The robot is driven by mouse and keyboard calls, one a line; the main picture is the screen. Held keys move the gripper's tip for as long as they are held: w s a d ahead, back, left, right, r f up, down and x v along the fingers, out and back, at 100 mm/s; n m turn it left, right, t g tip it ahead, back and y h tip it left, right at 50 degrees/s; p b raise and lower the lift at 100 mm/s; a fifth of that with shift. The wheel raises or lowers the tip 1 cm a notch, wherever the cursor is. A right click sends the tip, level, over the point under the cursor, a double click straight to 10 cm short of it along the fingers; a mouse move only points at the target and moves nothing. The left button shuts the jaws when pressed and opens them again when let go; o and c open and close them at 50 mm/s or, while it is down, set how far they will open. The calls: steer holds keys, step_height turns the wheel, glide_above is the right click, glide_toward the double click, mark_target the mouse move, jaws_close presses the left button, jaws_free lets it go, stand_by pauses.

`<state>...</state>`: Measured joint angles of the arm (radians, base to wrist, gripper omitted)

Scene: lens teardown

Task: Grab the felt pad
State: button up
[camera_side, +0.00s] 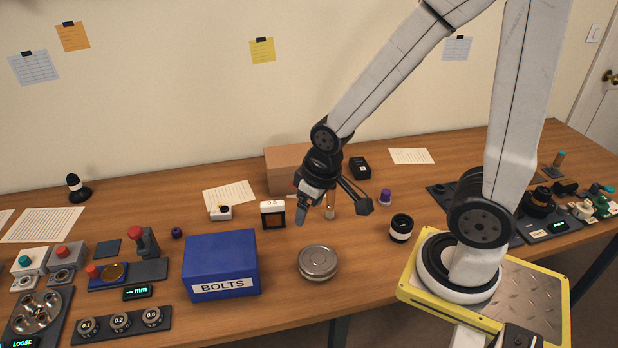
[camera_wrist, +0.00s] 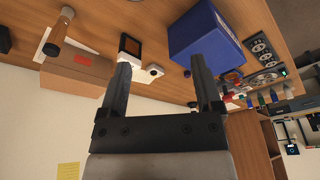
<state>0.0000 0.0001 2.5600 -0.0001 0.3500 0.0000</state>
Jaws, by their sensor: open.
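My gripper (camera_side: 303,212) is open and above the middle of the table, well to the right of that square. In the wrist view my gripper (camera_wrist: 160,62) shows two dark fingers spread apart with nothing held between them.
The blue BOLTS box (camera_side: 221,265) and a round metal tin (camera_side: 318,263) stand in front. A white framed device (camera_side: 273,214), an upright wooden handle (camera_side: 330,211) and a cardboard box (camera_side: 287,168) are near my gripper. A red-topped lever stand (camera_side: 147,243) is beside the dark square.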

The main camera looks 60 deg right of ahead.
steer(key=m+g, duration=0.3)
steer(key=m, duration=1.9)
glide_above(386, 191)
step_height(386, 191, down, 12)
steer(key=shift+s+r, duration=0.1)
steer(key=shift+a+f, duration=0.1)
steer(key=shift+f, duration=1.2)
steer(key=shift+f, duration=2.6)
